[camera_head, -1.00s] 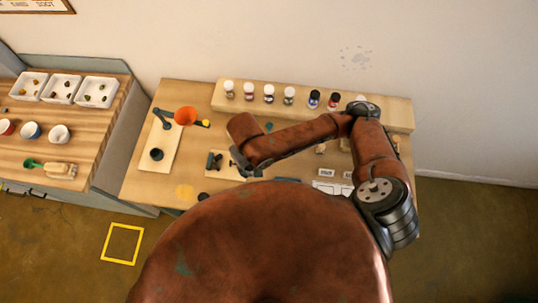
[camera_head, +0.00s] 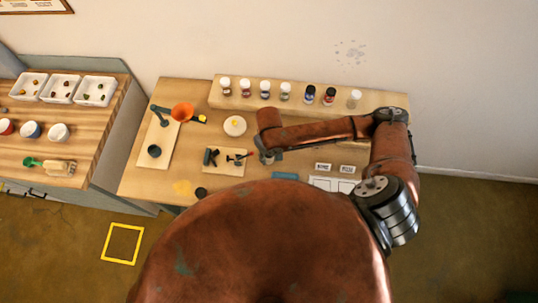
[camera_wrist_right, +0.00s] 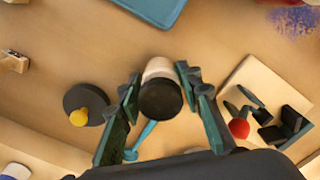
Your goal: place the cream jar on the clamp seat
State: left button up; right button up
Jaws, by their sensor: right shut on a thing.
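My right gripper (camera_wrist_right: 158,88) is shut on the cream jar (camera_wrist_right: 159,67), a pale jar with a black end facing the wrist camera. In the head view the right gripper (camera_head: 268,157) is just right of the clamp board, and its arm hides the jar. The clamp seat is a pale wooden board (camera_head: 236,171) with a dark clamp (camera_head: 211,157). In the wrist view the board (camera_wrist_right: 247,77) is at the right, with the dark clamp (camera_wrist_right: 291,127) and a red knob on it. The jar is apart from the clamp. My left gripper is not in view.
A shelf (camera_head: 390,103) with several jars runs along the back. A white round dish (camera_head: 235,126) lies behind the clamp board. A blue tray (camera_head: 285,176) is near the front. A dark disc with a yellow knob (camera_wrist_right: 78,117) is left of the jar in the wrist view.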

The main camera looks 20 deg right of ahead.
jog(key=shift+s, duration=0.2)
jog(key=shift+w+a+f, duration=0.1)
jog(key=o, duration=1.2)
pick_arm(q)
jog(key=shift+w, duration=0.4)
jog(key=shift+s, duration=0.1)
